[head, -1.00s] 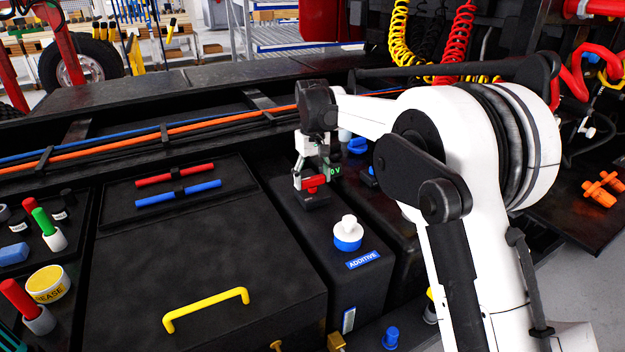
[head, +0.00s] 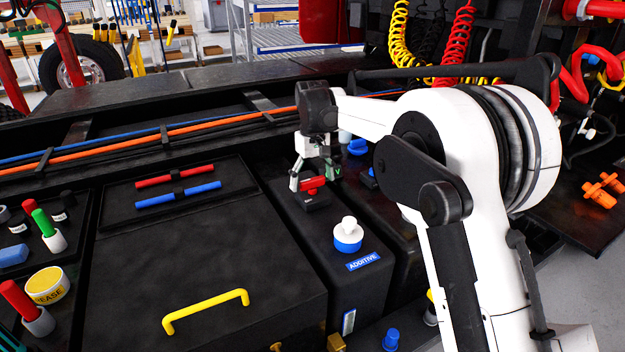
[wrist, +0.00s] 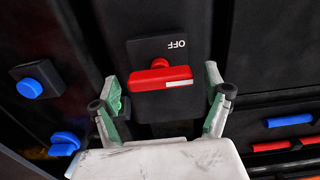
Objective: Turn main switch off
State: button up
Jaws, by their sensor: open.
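The main switch is a red bar handle (wrist: 160,77) on a black box with a white OFF label (wrist: 177,44), which reads upside down in the wrist view. The handle lies crosswise in that view, with a pale mark near its right end. My gripper (wrist: 162,84) is open, with one finger on either side of the handle's ends. I cannot tell whether either finger touches it. In the head view the red handle (head: 314,184) shows below my gripper (head: 316,177), partly covered by the fingers.
A white and blue cap (head: 348,235) stands in front of the switch, above a blue ADDITIVE label (head: 363,260). Blue knobs (wrist: 29,88) are beside the switch box. Red and blue bars (head: 178,193) and a yellow handle (head: 206,308) lie to the left.

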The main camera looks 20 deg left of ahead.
aim_at(314, 178)
notch_tip(314, 178, up, 12)
dwell(0.6)
jog(key=s+d+r+m+t, duration=0.1)
jog(key=s+d+r, duration=0.25)
jog(key=d, duration=0.55)
jog(key=s+d+r+m+t+y, duration=0.1)
jog(key=s+d+r+m, duration=0.1)
jog(key=s+d, duration=0.5)
jog(key=s+d+r+m+t, duration=0.1)
jog(key=s+d+r, duration=0.15)
jog(key=d, duration=0.85)
jog(key=s+d+f+m+t, duration=0.1)
jog(key=s+d+f, duration=0.3)
jog(key=s, duration=0.3)
jog(key=s+d+f+m+t, duration=0.1)
jog(key=s+d+f+m, duration=0.1)
jog(key=s+d+f, duration=0.3)
jog(key=s+d+f+m+t+h, duration=0.1)
jog(key=s+d+f, duration=0.3)
jog(key=s+d, duration=0.4)
jog(key=s+m+t, duration=0.1)
jog(key=s, duration=0.1)
jog(key=shift+s+d+f, duration=0.2)
jog(key=shift+s, duration=0.1)
